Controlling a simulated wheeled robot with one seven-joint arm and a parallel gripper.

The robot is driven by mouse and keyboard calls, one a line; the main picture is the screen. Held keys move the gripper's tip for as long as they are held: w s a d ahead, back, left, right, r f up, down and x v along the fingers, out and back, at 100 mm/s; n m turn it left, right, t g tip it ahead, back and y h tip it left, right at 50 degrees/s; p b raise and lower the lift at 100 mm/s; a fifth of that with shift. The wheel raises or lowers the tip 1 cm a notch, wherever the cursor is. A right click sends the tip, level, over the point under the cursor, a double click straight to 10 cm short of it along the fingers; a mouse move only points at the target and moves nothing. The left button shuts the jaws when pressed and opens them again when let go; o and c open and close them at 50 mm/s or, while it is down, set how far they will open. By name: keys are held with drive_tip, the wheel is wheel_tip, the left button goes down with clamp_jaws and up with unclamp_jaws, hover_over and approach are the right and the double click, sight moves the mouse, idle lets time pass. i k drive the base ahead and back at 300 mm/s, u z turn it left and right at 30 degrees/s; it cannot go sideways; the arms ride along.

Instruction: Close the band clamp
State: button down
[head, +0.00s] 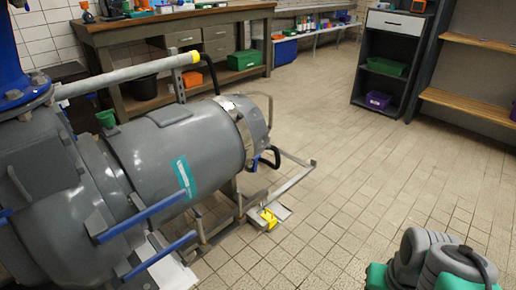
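A large grey cylindrical vessel (165,150) lies on its side in the left half of the head view. A thin metal band clamp (243,128) runs around it near its rounded right end. A black curved handle (270,157) sticks out low on the right, beside the band. I cannot tell whether this handle belongs to the clamp or whether the clamp's latch is open. The far and lower sides of the band are hidden. My gripper is not in view.
A grey metal frame (292,180) with a yellow piece (268,218) juts out at floor level beside the vessel. Blue bars (150,212) stick out in front. A workbench (150,40) and a dark cabinet (388,65) stand behind.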

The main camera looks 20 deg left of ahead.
sight(256, 159)
drive_tip(key=u, duration=0.45)
drive_tip(key=i, duration=0.9)
drive_tip(key=u, duration=1.1)
drive_tip(key=i, duration=0.6)
drive_tip(key=u, duration=0.5)
